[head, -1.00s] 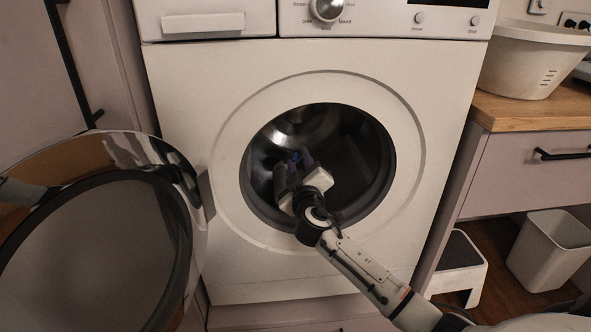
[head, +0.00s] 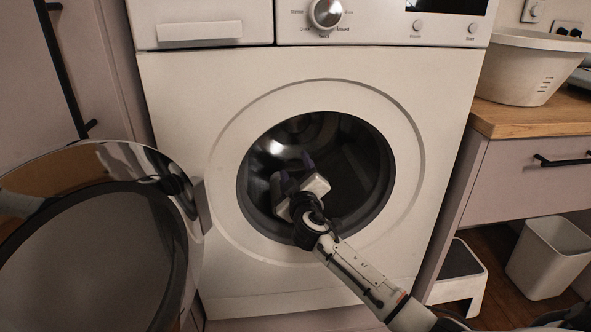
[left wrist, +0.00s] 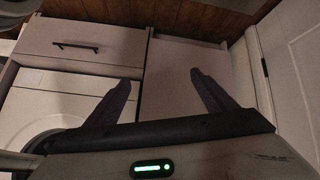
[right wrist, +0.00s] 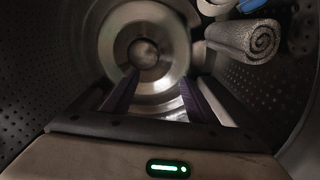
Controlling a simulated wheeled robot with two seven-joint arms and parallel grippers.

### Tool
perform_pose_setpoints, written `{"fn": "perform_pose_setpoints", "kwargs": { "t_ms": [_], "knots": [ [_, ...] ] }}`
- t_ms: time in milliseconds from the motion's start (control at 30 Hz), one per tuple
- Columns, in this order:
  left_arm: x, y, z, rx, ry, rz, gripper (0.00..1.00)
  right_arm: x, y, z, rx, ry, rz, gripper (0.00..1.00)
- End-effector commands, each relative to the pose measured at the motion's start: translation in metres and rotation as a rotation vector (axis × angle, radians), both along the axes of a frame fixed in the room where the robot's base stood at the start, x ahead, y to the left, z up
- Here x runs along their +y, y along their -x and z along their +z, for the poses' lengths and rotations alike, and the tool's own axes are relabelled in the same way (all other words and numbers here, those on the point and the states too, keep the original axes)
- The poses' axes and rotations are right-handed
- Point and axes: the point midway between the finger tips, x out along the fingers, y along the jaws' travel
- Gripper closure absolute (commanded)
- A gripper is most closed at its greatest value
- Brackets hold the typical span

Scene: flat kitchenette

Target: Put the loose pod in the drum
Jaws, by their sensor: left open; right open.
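My right gripper (head: 295,168) reaches through the washer's round opening, its jaws open and empty inside the drum (head: 350,165). The right wrist view shows its two spread fingers (right wrist: 160,80) with the metal drum back between them. A small blue thing (right wrist: 252,5), likely the pod, is partly cut off at the top edge of that view. It lies inside the drum close to a rolled grey towel (right wrist: 245,40), apart from the fingers. The pod does not show in the head view. My left gripper (left wrist: 160,78) is open and empty, facing cabinet fronts.
The washer door (head: 100,240) stands wide open at the left. A white basin (head: 530,65) sits on the wooden counter (head: 530,117) at the right. A step stool (head: 458,272) and a bin (head: 550,257) stand on the floor below.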

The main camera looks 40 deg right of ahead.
Motion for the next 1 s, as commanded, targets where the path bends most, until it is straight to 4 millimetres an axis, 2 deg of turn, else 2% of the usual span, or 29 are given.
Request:
{"fn": "perform_pose_setpoints", "kwargs": {
  "t_ms": [167, 333, 600, 733, 1000],
  "knots": [
    [0.001, -0.002, 0.004, -0.007, 0.001, 0.004, 0.22, 0.006, 0.009, 0.0, 0.001, -0.001, 0.001, 0.48],
    [0.003, -0.003, 0.012, -0.031, 0.004, 0.019, 0.22, 0.023, 0.037, 0.0, 0.001, -0.004, 0.002, 0.48],
    [0.008, 0.005, 0.01, -0.038, 0.004, 0.039, 0.22, 0.047, 0.077, -0.001, 0.001, -0.003, 0.0, 0.48],
    [0.009, 0.006, 0.01, -0.038, 0.006, 0.045, 0.22, 0.051, 0.087, 0.0, 0.001, 0.0, -0.001, 0.48],
    [0.01, 0.005, 0.009, -0.04, 0.005, 0.051, 0.22, 0.053, 0.089, 0.0, 0.001, 0.0, -0.001, 0.48]
  ]
}}
